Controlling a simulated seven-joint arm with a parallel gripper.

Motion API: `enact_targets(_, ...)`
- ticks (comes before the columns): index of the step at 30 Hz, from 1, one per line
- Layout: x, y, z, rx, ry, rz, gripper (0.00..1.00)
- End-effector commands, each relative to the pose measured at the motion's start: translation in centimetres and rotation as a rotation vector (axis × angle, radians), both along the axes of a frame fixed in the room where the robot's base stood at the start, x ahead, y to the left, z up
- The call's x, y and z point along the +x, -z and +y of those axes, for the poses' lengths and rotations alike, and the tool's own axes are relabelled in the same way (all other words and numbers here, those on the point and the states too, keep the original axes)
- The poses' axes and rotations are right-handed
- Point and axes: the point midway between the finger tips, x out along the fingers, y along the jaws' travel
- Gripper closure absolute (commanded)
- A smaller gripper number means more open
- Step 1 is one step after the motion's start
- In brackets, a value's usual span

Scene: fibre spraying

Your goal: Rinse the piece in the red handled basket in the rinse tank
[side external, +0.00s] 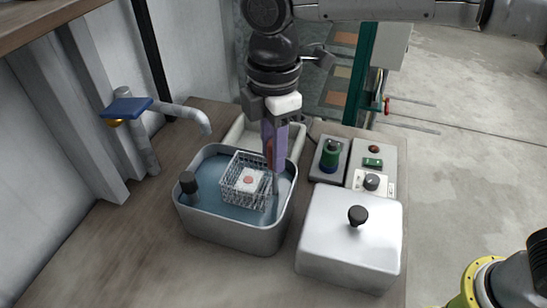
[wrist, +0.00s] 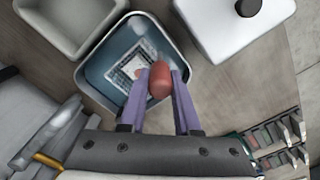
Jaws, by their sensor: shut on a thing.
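The basket also shows in the wrist view (wrist: 123,75), partly hidden by my fingers. My gripper (side external: 273,150) is above the right side of the basket. In the wrist view, its purple fingers (wrist: 160,84) are shut on the red handle (wrist: 159,80). Whether the basket touches the tank floor I cannot tell.
A tap with a blue lever (side external: 126,107) stands left of the tank. A pale empty tray (wrist: 66,22) is behind it. A lidded metal box (side external: 345,240) with a black knob sits right, with small control boxes (side external: 373,163) behind. A dark knob (side external: 188,183) is at the tank's left rim.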

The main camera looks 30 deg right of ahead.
Motion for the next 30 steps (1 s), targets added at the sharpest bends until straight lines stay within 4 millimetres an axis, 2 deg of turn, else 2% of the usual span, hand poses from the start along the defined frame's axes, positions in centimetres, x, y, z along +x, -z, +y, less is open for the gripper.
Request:
enact_targets(18,0.0,-4.8,0.0,0.001,0.000,-0.002,1.00)
enact_targets(30,0.0,-5.1,0.0,0.001,0.000,-0.001,1.00)
